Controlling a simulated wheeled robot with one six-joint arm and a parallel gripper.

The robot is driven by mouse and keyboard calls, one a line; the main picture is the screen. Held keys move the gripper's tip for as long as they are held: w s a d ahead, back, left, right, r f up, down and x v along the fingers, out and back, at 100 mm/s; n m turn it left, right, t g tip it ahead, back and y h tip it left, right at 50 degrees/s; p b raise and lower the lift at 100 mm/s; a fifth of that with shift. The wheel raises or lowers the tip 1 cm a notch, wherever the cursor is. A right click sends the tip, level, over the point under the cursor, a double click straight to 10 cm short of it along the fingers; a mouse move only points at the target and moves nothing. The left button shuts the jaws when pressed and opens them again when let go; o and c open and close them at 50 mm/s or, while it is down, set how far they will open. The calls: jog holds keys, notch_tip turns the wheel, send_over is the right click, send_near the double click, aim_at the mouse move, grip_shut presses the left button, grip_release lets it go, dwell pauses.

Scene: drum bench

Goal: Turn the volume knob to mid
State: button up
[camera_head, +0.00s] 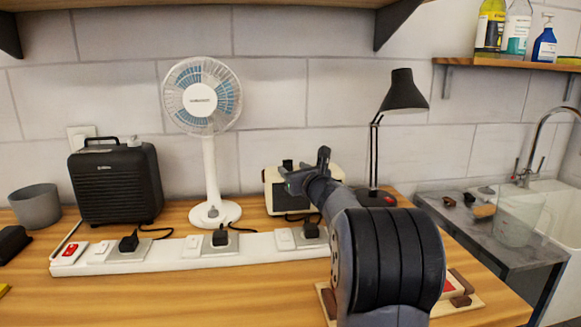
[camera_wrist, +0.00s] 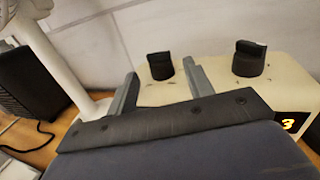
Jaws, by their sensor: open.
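A cream box-shaped device (camera_head: 275,198) stands at the back of the bench, partly hidden behind my gripper. In the wrist view two black knobs stand on the top of the device (camera_wrist: 213,88): a left knob (camera_wrist: 160,66) and a right knob (camera_wrist: 250,58). I cannot tell by any label which is the volume knob. A lit orange digit 3 (camera_wrist: 288,124) shows on its front. My gripper (camera_head: 308,170) is open and empty. In the wrist view its fingers (camera_wrist: 158,84) appear on either side of the left knob; I cannot tell whether they touch it.
A white power strip (camera_head: 180,257) with black plugs runs along the bench in front. A white fan (camera_head: 208,165) and a black heater-like box (camera_head: 116,183) stand left. A black lamp (camera_head: 402,95) stands right, beside the sink counter (camera_head: 470,225).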

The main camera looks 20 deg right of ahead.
jog(key=shift+w, duration=1.1)
jog(key=shift+c, duration=0.3)
jog(key=c, duration=0.9)
